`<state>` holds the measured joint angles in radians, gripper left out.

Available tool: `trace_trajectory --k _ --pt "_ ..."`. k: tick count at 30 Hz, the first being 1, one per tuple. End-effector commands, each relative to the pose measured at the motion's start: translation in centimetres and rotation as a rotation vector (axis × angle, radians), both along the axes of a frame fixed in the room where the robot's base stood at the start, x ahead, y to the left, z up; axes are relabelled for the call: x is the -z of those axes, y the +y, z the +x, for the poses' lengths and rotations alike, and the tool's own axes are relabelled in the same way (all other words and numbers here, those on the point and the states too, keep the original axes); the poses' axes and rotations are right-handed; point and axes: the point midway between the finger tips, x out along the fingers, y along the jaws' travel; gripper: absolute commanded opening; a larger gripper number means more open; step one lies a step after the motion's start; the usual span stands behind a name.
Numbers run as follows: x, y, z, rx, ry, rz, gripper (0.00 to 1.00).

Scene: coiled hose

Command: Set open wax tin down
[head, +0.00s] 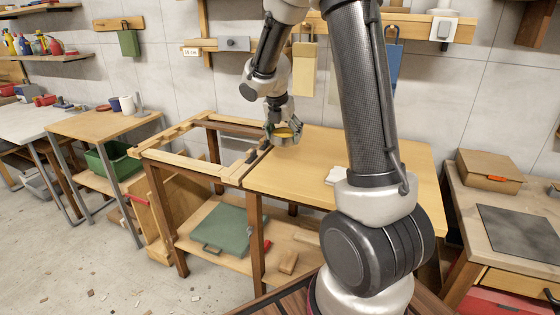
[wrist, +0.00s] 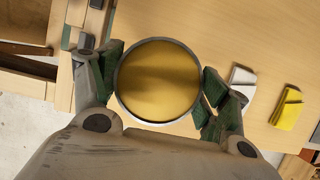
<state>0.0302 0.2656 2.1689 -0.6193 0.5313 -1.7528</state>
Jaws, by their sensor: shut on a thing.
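The open wax tin (wrist: 158,82) is a round tin with a dark metal rim and yellow-gold wax inside. In the wrist view my gripper (wrist: 160,88) has its green-padded fingers on both sides of the tin, shut on it. In the head view my gripper (head: 283,127) holds the tin (head: 284,135) near the left edge of the workbench top (head: 340,165). The tin looks level. I cannot tell whether its underside touches the bench.
A white block (wrist: 242,75) and a yellow one (wrist: 287,107) lie right of the tin in the wrist view. An open wooden frame (head: 175,150) adjoins the bench at left. The bench top right of the tin is mostly clear. A box (head: 489,170) stands on the right-hand table.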

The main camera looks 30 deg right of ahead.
Motion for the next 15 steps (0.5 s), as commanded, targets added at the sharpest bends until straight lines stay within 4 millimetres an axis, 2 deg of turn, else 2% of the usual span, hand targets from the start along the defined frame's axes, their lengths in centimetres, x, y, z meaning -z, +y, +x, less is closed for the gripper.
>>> trace_trajectory --k 9,15 --pt "4.9 0.0 -0.1 -0.001 0.004 -0.001 0.3" --pt "6.8 -0.1 -0.1 0.002 0.004 -0.001 0.3"
